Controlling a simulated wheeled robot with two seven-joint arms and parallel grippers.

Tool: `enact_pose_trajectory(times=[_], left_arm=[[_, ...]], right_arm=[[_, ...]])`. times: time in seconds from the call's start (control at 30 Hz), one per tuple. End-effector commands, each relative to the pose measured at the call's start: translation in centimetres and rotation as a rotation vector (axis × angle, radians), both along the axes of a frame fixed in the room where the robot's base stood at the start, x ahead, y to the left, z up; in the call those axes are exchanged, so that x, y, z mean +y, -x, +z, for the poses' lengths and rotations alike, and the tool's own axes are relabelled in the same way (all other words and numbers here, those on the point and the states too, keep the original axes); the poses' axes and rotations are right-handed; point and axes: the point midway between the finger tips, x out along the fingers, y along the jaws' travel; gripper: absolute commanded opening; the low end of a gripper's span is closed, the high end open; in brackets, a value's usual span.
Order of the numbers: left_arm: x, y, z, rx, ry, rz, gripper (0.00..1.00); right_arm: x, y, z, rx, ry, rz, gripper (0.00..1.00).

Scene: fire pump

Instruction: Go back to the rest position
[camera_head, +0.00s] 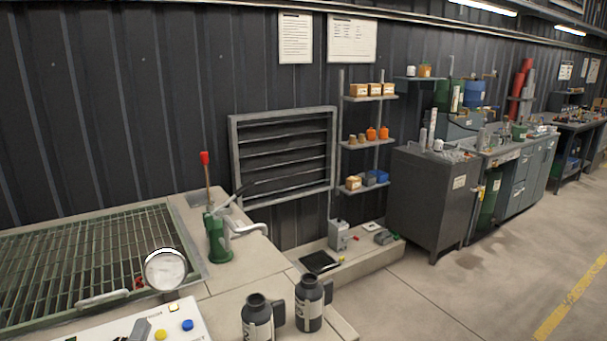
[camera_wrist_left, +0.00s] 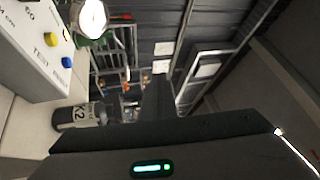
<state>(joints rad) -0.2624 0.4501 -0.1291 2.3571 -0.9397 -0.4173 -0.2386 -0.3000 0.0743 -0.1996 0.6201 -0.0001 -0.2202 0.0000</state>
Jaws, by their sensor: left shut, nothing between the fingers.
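My left gripper (camera_wrist_left: 158,92) shows in the left wrist view as a dark shape with its fingers shut and nothing between them. It points away from the camera, clear of the things around it. In the head view, a small dark grey shape on the bottom edge, over the control panel, may be its tip; I cannot tell. The white control panel (camera_head: 190,310), with yellow and blue buttons, is at the bottom left; it also shows in the left wrist view (camera_wrist_left: 25,55). My right gripper is not in view.
A round gauge (camera_head: 165,269) stands behind the panel. A green hand pump (camera_head: 217,240) with a red-tipped lever is beyond it. Two dark canisters (camera_head: 310,303) stand at the bench's front. A grating (camera_head: 90,260) lies left. Shelves and a grey cabinet (camera_head: 430,200) are right; the floor there is open.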

Motion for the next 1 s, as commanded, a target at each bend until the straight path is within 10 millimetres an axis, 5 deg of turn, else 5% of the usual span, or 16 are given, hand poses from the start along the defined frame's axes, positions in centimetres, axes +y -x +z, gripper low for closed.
enact_pose_trajectory(times=[0.1, 0.23, 0.4, 0.5, 0.7, 1.0], left_arm=[[2.6, 1.6, -5.9, 0.192, 0.294, 0.12, 0.0], [3.6, 4.7, -13.4, 0.422, 0.58, 0.251, 0.0], [1.9, 10.7, -21.9, 0.72, 0.871, 0.403, 0.0], [0.2, 14.2, -25.3, 0.868, 0.991, 0.471, 0.0], [-2.9, 19.7, -29.0, 1.082, 1.131, 0.561, 0.0], [-6.9, 26.1, -31.4, 1.323, 1.252, 0.647, 0.0]], right_arm=[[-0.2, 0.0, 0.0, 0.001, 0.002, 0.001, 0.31], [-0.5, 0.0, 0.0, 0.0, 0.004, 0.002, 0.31], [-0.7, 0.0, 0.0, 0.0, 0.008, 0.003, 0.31], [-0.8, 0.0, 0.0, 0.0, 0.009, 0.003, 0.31], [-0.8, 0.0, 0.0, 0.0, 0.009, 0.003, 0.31], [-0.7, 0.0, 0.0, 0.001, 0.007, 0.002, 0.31]])
